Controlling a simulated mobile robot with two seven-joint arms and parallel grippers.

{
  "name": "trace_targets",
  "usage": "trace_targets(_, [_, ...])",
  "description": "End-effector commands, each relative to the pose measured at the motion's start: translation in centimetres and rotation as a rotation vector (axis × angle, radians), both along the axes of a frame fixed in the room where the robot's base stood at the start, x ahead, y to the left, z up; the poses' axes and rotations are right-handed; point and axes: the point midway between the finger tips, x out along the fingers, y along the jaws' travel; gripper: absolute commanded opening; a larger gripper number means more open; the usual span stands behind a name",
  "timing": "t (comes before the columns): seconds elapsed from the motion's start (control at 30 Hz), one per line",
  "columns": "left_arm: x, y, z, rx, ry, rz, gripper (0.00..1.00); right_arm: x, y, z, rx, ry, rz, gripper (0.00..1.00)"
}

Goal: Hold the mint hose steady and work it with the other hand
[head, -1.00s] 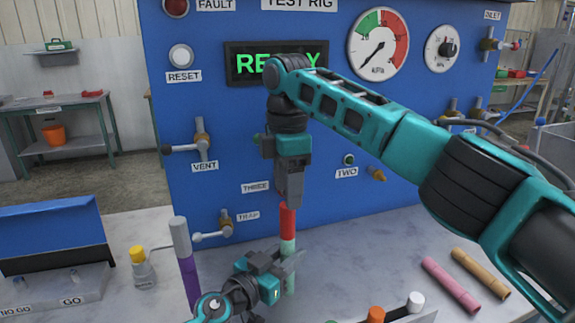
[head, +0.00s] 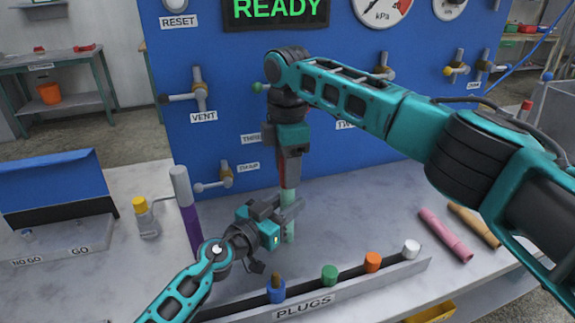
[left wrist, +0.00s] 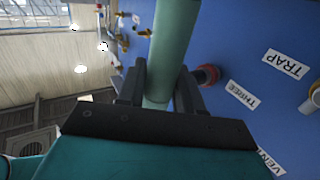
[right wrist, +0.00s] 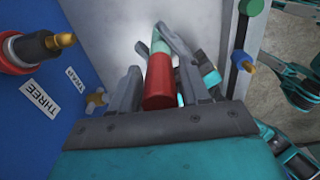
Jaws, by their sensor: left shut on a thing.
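The mint hose (head: 289,225) stands upright in front of the blue panel, with a red end piece (head: 283,173) at its top. My left gripper (head: 287,213) is shut on the mint hose; the left wrist view shows the hose (left wrist: 172,45) between its fingers. My right gripper (head: 288,165) points down from above, its fingers on either side of the red piece. In the right wrist view the red piece (right wrist: 160,82) lies between the fingers, with a gap on the right side, so the jaws look open. Part of the red piece is hidden in the head view.
A plugs rack (head: 350,287) with several coloured plugs stands in front. A purple tube (head: 190,222) stands left of the hose. Pink (head: 445,235) and tan (head: 474,223) tubes lie at right. The blue panel (head: 225,140) with valves is close behind.

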Motion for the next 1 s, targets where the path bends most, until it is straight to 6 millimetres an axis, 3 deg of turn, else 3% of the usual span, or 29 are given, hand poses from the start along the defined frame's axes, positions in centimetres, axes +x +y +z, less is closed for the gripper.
trace_targets(0.07, [-0.02,0.01,-0.08,0.001,0.001,0.0,0.04,0.01,-0.01,0.01,0.0,0.0,0.0,0.38])
trace_targets(0.47, [-0.02,0.01,-0.08,0.001,0.001,0.0,0.04,0.01,-0.01,0.03,0.0,0.0,0.0,0.0])
trace_targets(1.0, [-0.02,0.02,-0.12,0.001,0.002,0.0,0.04,0.03,0.01,0.5,0.0,-0.002,0.0,0.0])
